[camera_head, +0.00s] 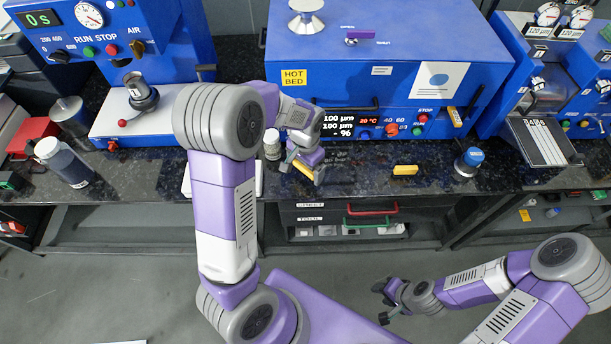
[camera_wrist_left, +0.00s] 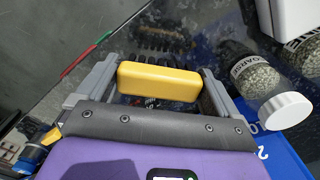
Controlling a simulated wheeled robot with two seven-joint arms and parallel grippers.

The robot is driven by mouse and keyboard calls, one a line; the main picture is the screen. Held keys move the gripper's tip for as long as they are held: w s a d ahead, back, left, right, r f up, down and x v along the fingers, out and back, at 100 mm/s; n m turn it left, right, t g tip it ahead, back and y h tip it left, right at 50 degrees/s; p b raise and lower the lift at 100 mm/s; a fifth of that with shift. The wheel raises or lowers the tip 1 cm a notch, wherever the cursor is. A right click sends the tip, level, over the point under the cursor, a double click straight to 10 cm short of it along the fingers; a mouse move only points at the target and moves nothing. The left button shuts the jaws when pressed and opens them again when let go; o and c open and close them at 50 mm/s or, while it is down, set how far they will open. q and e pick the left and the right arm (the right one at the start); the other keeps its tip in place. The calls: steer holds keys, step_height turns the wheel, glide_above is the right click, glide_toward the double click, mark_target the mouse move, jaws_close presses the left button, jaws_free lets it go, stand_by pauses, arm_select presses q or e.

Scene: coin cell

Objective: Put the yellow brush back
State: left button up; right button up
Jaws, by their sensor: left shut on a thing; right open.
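My left gripper (camera_head: 302,168) is low over the dark bench in front of the blue hot bed machine. It is shut on a yellow brush (camera_wrist_left: 158,82), whose block spans the space between the two fingers in the left wrist view. Dark bristles show just beyond the block. In the head view the held brush (camera_head: 303,170) is small and partly covered by the gripper. Whether it touches the bench is hard to tell. My right gripper (camera_head: 385,302) is open and empty, out over the floor at the lower right.
Another yellow block (camera_head: 405,170) lies on the bench right of my left gripper. A small jar (camera_head: 272,145) stands just left of it; jars of grains (camera_wrist_left: 255,80) show in the wrist view. Drawers with red and green handles (camera_head: 372,208) are below.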

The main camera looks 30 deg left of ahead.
mark_target(305, 175)
arm_select(q)
steer(key=shift+f+b, duration=0.5)
steer(key=shift+f, duration=1.3)
steer(key=shift+f, duration=0.1)
steer(key=shift+f, duration=0.15)
steer(key=o, duration=0.6)
steer(key=shift+o, duration=0.2)
step_height(305, 175, up, 13)
steer(key=p, duration=0.3)
steer(key=shift+f, duration=0.2)
